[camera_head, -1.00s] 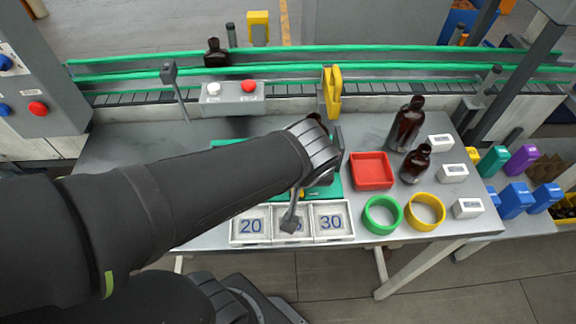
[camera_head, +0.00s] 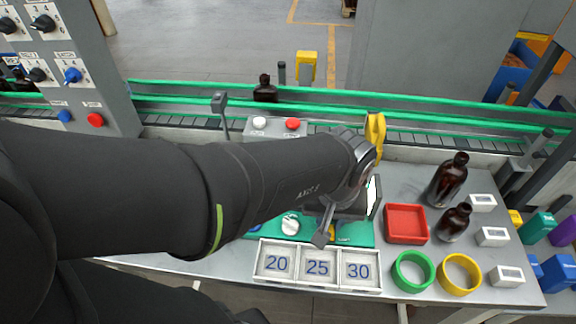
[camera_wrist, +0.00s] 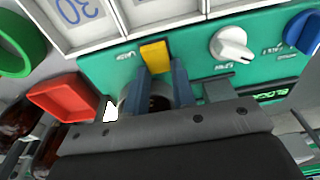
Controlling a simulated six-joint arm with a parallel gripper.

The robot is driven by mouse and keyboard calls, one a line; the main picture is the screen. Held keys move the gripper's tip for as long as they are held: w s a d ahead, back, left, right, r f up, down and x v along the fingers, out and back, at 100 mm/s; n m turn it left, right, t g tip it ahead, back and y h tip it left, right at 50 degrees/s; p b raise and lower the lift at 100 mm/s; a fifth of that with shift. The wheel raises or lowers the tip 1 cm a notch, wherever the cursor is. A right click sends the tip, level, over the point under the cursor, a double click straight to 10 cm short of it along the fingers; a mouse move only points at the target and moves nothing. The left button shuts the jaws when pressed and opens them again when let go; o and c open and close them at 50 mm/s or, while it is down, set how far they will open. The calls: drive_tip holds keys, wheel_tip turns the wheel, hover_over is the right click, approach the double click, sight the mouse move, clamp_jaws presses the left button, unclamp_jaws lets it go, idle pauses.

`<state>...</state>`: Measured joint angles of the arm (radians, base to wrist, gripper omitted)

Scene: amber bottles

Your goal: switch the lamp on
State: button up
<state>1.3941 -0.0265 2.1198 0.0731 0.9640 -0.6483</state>
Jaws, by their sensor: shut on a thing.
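A green panel (camera_head: 355,232) lies on the grey table behind the number tiles. In the wrist view the panel (camera_wrist: 105,65) carries a yellow switch piece (camera_wrist: 155,55), a white knob (camera_wrist: 232,44) and a blue knob (camera_wrist: 303,32). Labels beside them are upside down and too small to read surely. My gripper (camera_wrist: 164,78) is at the panel, its two fingers shut on the yellow piece's near end. In the head view my gripper (camera_head: 335,212) covers part of the panel. A bright white patch (camera_head: 373,190) shows beside it; I cannot tell whether it is a lit lamp.
Number tiles (camera_head: 317,267) stand in front. A red tray (camera_head: 405,223), a green ring (camera_head: 412,271), a yellow ring (camera_head: 459,273) and two amber bottles (camera_head: 449,181) are to the right. A button box (camera_head: 274,128) and the conveyor (camera_head: 200,116) lie behind.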

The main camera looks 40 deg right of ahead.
drive_tip(key=o, duration=1)
drive_tip(key=shift+r, duration=0.1)
drive_tip(key=r, duration=1.1)
drive_tip(key=s+a+r, duration=0.1)
drive_tip(key=r, duration=0.5)
drive_tip(key=shift+s+a, duration=0.1)
drive_tip(key=shift+f, duration=0.1)
drive_tip(key=f, duration=1.1)
drive_tip(key=w+d+f, duration=0.1)
drive_tip(key=f, duration=0.5)
drive_tip(key=shift+w+d, duration=0.1)
